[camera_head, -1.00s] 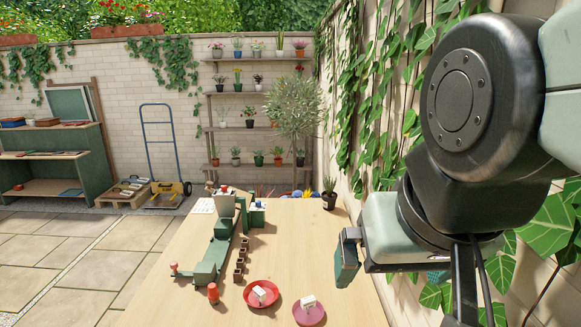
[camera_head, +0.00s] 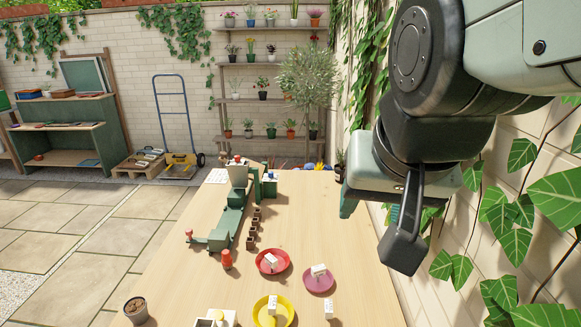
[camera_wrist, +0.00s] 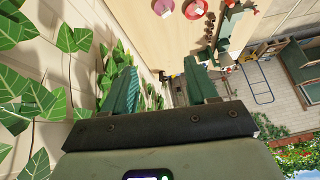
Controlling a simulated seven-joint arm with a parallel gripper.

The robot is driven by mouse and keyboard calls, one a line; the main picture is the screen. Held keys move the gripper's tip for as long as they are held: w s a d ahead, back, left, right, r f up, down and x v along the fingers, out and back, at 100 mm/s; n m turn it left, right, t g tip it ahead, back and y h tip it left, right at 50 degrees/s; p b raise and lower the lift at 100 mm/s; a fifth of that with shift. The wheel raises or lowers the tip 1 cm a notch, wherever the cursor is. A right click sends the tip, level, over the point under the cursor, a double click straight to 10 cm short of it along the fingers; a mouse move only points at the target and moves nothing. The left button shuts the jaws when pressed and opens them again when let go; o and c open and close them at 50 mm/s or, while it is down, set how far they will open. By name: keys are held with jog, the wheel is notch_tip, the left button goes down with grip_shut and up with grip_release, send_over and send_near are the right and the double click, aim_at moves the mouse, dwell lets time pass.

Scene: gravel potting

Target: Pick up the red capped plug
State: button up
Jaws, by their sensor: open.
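A red upright plug-like piece (camera_head: 227,260) with a rounded top stands on the wooden table, left of the red saucer, in the head view. A smaller red-topped knob (camera_head: 189,235) sits at the near left end of the green apparatus (camera_head: 228,222); I cannot tell for sure which is the capped plug. My gripper is raised at the table's right side, well apart from both. In the wrist view my gripper (camera_wrist: 160,72) shows two green fingers spread apart with nothing between them.
A red saucer (camera_head: 284,269), a pink saucer (camera_head: 325,287) and a yellow saucer (camera_head: 288,317) hold white-labelled pieces. Several small brown pots (camera_head: 254,228) line the apparatus. A soil-filled pot (camera_head: 136,310) stands front left. An ivy-covered wall (camera_head: 520,200) is close on the right.

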jog(key=w+a+f+m, duration=0.2)
jog(key=w+a, duration=0.3)
jog(key=w, duration=0.4)
jog(key=m+t+y, duration=0.3)
jog(key=m+t, duration=0.4)
jog(key=m, duration=2.3)
send_over(226, 257)
jog(key=s, duration=0.1)
notch_tip(226, 257, down, 32)
jog(key=f, duration=0.7)
jog(key=shift+s+d, duration=0.15)
jog(key=shift+s, duration=0.1)
jog(key=shift+x, duration=2.55)
